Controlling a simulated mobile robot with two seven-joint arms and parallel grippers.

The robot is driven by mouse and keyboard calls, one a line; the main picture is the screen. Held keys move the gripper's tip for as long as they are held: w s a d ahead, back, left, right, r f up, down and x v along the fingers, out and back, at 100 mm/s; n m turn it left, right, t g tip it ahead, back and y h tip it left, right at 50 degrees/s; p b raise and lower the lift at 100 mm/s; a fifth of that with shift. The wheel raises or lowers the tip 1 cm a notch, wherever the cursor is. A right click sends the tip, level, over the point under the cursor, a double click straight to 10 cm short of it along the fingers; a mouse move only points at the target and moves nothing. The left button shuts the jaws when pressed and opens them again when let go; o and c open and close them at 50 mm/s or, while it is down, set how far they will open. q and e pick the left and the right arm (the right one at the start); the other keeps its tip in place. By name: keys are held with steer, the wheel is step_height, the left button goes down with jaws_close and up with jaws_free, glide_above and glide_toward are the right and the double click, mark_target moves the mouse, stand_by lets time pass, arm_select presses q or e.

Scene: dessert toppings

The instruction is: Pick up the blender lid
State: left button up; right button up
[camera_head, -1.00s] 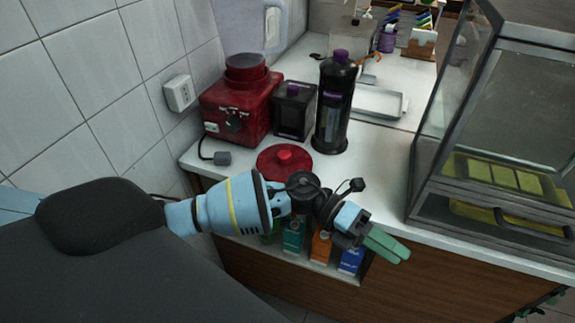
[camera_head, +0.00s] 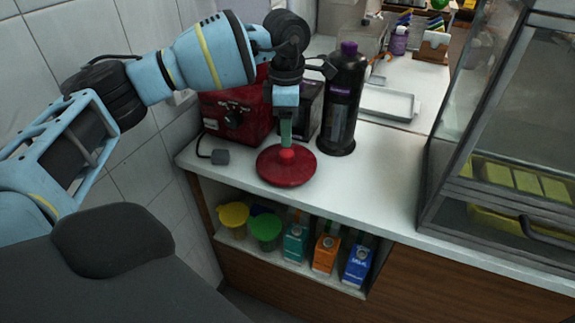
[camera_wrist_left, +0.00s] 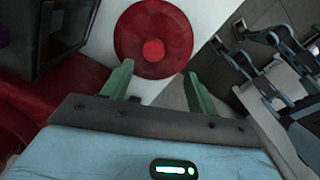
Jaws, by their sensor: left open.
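The blender lid (camera_head: 270,170) is a round red disc with a lighter red knob on top. It lies flat on the white counter near its front edge. My left gripper (camera_head: 286,143) points down just above the lid's knob. In the left wrist view the lid (camera_wrist_left: 135,38) is ahead of the open green fingers (camera_wrist_left: 154,82), with its knob between their lines and nothing held. Contact with the knob cannot be told from the head view. My right gripper is not in view.
The red blender base (camera_head: 228,118), a dark container (camera_head: 312,108) and a tall black bottle (camera_head: 343,105) stand behind the lid. A glass case (camera_head: 480,150) stands at the right. Cartons (camera_head: 326,252) sit on the shelf below. The counter right of the lid is clear.

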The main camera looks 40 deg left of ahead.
mark_target(286, 153)
arm_select(q)
steer(key=shift+a+r, duration=0.15)
steer(key=shift+a, duration=0.1)
steer(key=shift+w+f, duration=0.1)
steer(key=shift+f, duration=1.2)
steer(key=shift+w+a+f, duration=0.1)
steer(key=shift+w+f, duration=0.05)
steer(key=shift+f, duration=1.15)
steer(key=shift+w+f, duration=0.15)
steer(key=shift+f, duration=1.15)
steer(key=c, duration=1.1)
